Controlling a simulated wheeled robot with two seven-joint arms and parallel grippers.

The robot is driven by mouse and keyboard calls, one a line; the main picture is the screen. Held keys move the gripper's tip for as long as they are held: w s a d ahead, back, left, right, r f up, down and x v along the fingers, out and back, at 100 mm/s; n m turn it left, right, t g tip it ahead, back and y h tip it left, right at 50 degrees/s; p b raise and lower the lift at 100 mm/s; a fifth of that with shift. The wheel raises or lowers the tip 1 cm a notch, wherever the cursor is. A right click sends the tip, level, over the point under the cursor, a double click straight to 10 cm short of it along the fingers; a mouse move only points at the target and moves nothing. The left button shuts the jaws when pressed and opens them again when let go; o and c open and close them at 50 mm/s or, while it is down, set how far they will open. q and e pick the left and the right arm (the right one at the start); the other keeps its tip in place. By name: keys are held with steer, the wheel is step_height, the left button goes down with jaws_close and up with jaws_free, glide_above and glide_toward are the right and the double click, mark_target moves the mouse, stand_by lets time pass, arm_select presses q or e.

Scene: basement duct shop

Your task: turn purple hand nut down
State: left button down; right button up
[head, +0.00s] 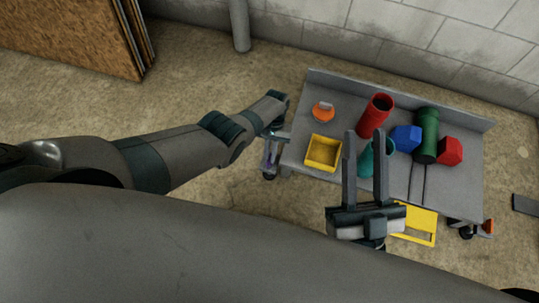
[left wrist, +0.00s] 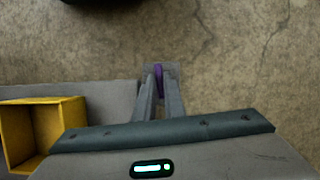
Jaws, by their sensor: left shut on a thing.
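The purple hand nut (left wrist: 159,81) shows as a narrow purple strip between the fingertips of my left gripper (left wrist: 160,88) in the left wrist view. The fingers are closed on it and hide most of it. In the head view my left gripper (head: 272,152) is at the left end of the grey cart, and the nut is too small there to make out well. My right gripper (head: 364,135) is open and empty, its two fingers apart over the front of the cart.
The grey cart (head: 298,150) carries a yellow bin (head: 323,153), red pipe (head: 376,115), teal cylinder (head: 368,163), blue block (head: 406,138), green cylinder (head: 427,135), red block (head: 450,151) and orange piece (head: 323,112). A block wall (head: 400,40) stands behind. Floor left of the cart is clear.

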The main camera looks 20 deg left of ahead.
arm_select(q)
steer(key=shift+m, duration=0.5)
arm_select(e)
steer(key=shift+r, duration=0.1)
steer(key=shift+d, duration=0.1)
arm_select(q)
steer(key=c, duration=1.8)
jaws_free()
steer(key=shift+c, duration=0.2)
arm_select(e)
steer(key=shift+w, duration=0.1)
arm_select(q)
steer(key=shift+r, duration=0.1)
